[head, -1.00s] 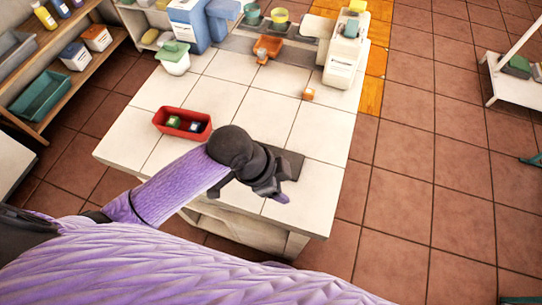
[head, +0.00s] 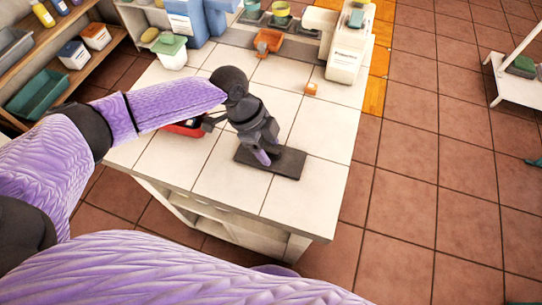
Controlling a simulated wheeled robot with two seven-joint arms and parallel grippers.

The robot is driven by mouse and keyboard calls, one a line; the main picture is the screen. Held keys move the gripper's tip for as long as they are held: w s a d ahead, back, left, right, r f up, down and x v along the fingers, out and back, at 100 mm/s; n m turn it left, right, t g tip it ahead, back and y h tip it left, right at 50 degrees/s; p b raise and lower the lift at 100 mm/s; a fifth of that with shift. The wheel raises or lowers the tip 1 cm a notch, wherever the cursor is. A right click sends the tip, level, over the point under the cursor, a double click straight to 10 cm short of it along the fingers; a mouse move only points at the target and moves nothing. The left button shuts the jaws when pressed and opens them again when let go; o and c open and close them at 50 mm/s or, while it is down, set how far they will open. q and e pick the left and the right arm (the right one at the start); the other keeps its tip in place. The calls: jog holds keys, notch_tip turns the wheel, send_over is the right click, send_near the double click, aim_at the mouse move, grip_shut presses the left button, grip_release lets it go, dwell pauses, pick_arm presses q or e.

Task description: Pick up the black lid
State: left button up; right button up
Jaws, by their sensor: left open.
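A flat dark rectangular slab (head: 288,163) lies near the front right of the white-tiled counter; it may be the black lid, and I see no other clear candidate. My left gripper (head: 266,155) is over the slab's left half, fingers pointing down and toward the front. It is open, with nothing seen between the fingers. Part of the slab is hidden behind it. I cannot tell whether the fingertips touch the slab. My right gripper is not in view.
A red bin (head: 184,129) is mostly hidden behind my left arm. A small orange block (head: 311,89), an orange scoop-like container (head: 268,41) and a white dispenser (head: 346,55) stand farther back on the counter (head: 322,130). The counter right of the slab is clear.

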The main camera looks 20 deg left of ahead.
pick_arm(q)
jog(key=shift+d+f, duration=0.1)
jog(key=shift+f, duration=0.25)
jog(key=shift+r, duration=0.1)
jog(key=shift+c, duration=0.6)
grip_shut()
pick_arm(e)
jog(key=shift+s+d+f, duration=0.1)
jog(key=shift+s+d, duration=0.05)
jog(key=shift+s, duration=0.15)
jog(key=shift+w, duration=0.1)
